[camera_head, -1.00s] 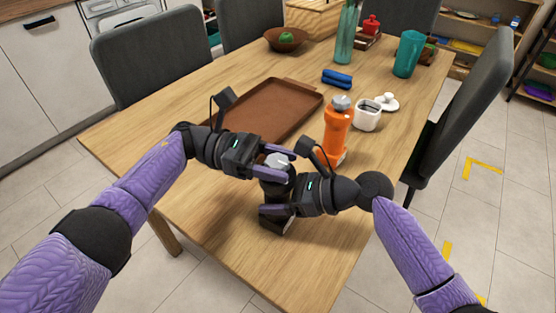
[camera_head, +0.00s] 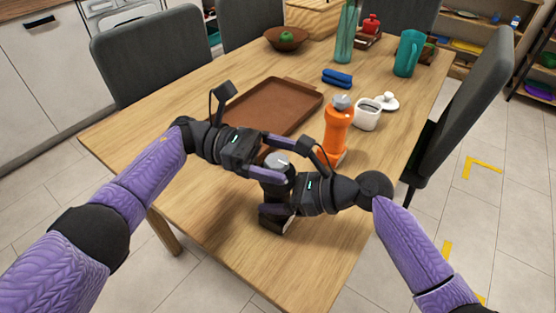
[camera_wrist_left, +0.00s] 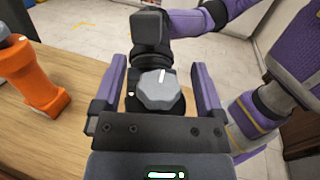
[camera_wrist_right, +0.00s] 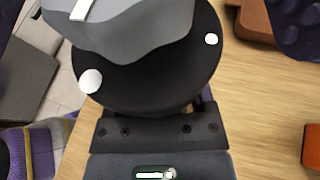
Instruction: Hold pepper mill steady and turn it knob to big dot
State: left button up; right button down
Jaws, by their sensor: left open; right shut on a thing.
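The black pepper mill (camera_head: 288,222) stands at the near end of the table with a grey ridged knob (camera_head: 277,160) on top. My right gripper (camera_head: 273,200) is shut around its body. My left gripper (camera_head: 284,158) is open at the knob, one finger on each side with gaps, as the left wrist view shows around the knob (camera_wrist_left: 158,92). In the right wrist view the mill's black top (camera_wrist_right: 145,85) has a bigger white dot (camera_wrist_right: 90,81) and a smaller one (camera_wrist_right: 211,39). The knob's white pointer (camera_wrist_right: 82,10) is partly cut off; exact alignment is unclear.
An orange mill (camera_head: 336,130) with a grey knob stands close behind my right gripper. The near right tabletop is clear.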

aim_at(277, 160)
pick_arm(q)
notch_tip(277, 160, up, 9)
jog(key=shift+r, duration=0.1)
jog(key=s+a+f+n+t, duration=0.5)
jog(key=a+f+n+t, duration=0.5)
jog(key=t, duration=0.4)
jog(key=shift+m+y, duration=0.3)
jog(key=shift+m, duration=0.2)
jog(key=x, duration=1.1)
jog(key=shift+w+f, duration=0.2)
jog(key=shift+w, duration=0.05)
grip_shut()
jog(key=shift+g, duration=0.4)
jog(key=shift+m+g+h, duration=0.4)
jog(key=shift+m+g, duration=1)
jog(key=shift+g, duration=0.6)
jog(key=shift+m+g+h, duration=0.4)
jog(key=shift+m+g, duration=1)
jog(key=shift+g, duration=0.9)
